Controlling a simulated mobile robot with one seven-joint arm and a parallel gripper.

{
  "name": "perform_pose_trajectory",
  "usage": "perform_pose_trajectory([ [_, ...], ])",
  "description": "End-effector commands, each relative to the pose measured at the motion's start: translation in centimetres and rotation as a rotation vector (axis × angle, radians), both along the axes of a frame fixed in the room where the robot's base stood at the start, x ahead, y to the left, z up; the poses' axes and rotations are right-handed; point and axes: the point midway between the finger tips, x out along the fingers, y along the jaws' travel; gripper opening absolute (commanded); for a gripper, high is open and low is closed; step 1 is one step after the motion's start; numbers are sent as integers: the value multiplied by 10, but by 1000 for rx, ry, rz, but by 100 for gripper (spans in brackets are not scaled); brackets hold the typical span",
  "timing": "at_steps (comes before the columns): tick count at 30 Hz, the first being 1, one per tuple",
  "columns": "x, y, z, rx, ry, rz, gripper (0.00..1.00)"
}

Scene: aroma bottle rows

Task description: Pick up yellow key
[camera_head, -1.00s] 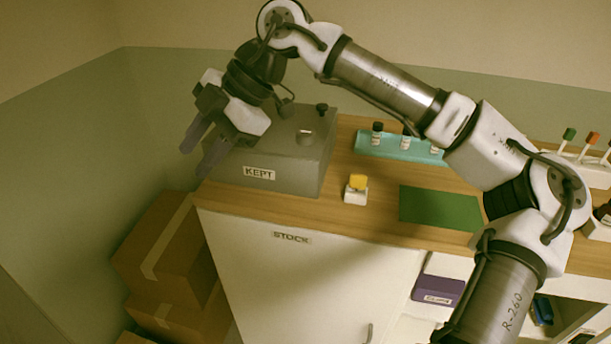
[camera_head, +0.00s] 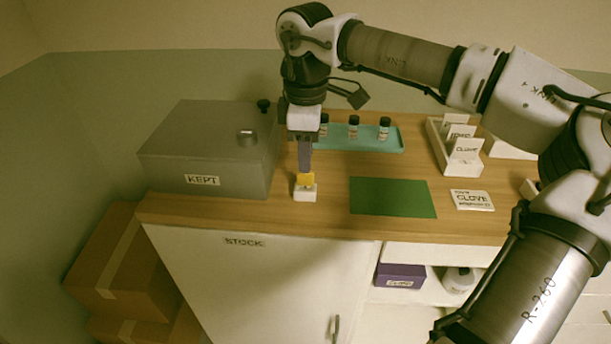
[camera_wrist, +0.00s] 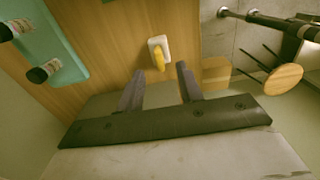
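The yellow key (camera_head: 305,180) stands upright in a small white block (camera_head: 305,194) on the wooden counter, just right of the grey KEPT box. My gripper (camera_head: 305,160) points down over the key in the head view, and its fingers overlap the key's top there. In the wrist view the yellow key (camera_wrist: 159,61) and its white block (camera_wrist: 154,43) lie beyond the fingertips, in line with the gap between them. The two fingers of my gripper (camera_wrist: 159,78) are spread apart with nothing between them.
The grey KEPT box (camera_head: 210,160) is close on the left. A teal tray (camera_head: 365,142) with several small bottles is behind. A green mat (camera_head: 392,197) and a CLOVE card (camera_head: 471,200) lie to the right. A white card holder (camera_head: 438,150) stands farther back.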

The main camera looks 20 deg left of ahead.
Motion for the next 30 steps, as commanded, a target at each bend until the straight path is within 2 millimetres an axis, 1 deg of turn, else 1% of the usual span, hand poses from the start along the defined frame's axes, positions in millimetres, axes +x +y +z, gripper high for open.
perform_pose_trajectory([
  [5,0,0,-11,-1,3,2,36],
  [13,0,2,-49,1,2,3,36],
  [17,0,2,-56,1,1,3,36],
  [22,0,1,-57,1,0,2,36],
  [23,0,1,-57,0,0,2,34],
  [30,1,1,-56,1,0,2,2],
])
